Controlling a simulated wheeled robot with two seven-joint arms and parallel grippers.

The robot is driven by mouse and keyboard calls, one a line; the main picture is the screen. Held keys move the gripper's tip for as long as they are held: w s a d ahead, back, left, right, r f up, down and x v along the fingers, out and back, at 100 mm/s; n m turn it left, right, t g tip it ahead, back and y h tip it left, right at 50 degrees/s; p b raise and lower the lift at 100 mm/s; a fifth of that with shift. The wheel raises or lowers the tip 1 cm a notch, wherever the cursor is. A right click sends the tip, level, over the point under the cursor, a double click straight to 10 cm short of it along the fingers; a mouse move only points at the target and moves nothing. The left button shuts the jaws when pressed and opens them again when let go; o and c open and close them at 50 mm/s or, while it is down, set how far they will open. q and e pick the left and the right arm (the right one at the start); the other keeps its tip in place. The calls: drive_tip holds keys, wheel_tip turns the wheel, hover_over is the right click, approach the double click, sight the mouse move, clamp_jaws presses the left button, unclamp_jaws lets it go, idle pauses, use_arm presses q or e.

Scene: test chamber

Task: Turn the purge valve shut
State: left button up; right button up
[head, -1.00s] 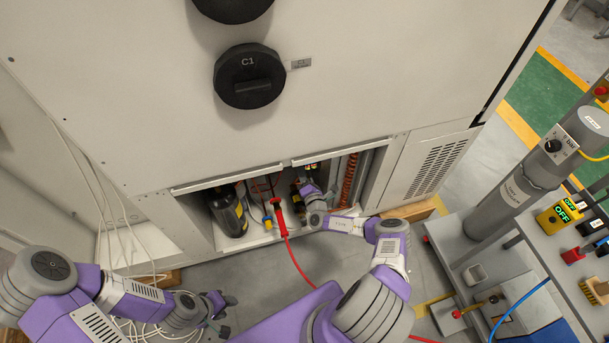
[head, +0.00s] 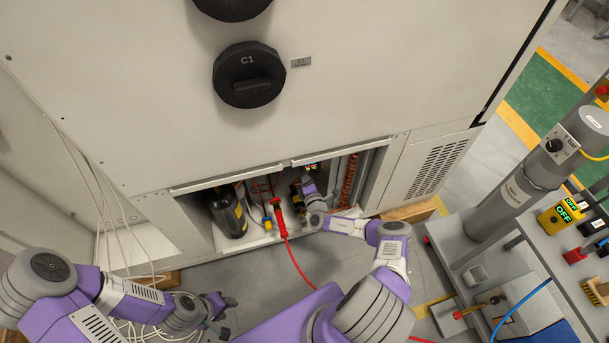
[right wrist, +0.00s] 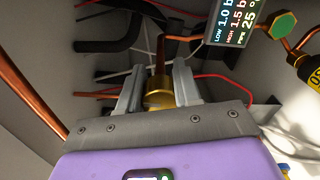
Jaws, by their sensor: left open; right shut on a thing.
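In the right wrist view my right gripper (right wrist: 158,78) is shut on a brass fitting (right wrist: 159,97), with one grey finger on each side of it. A dark copper-coloured stem or pipe rises behind the fitting. The fitting may be the purge valve, but no label on it shows. In the head view my right arm reaches into the low cabinet opening, and the fingertips are hidden there. My left gripper (head: 224,315) is open and empty, low over the floor at the left.
The opening also holds a dark cylinder (head: 226,212) and a red-handled tool (head: 280,218) with a red hose. The right wrist view shows a pressure display (right wrist: 236,18), a green hexagonal cap (right wrist: 285,25) and copper pipes close by. A cart (head: 510,268) stands at the right.

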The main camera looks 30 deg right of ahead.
drive_tip(key=shift+d, duration=0.1)
drive_tip(key=o, duration=1)
drive_tip(key=shift+o, duration=0.2)
drive_tip(key=shift+s, duration=0.15)
drive_tip(key=p+v, duration=0.2)
drive_tip(key=v, duration=0.5)
drive_tip(key=shift+p, duration=0.35)
drive_tip(key=shift+s, duration=0.15)
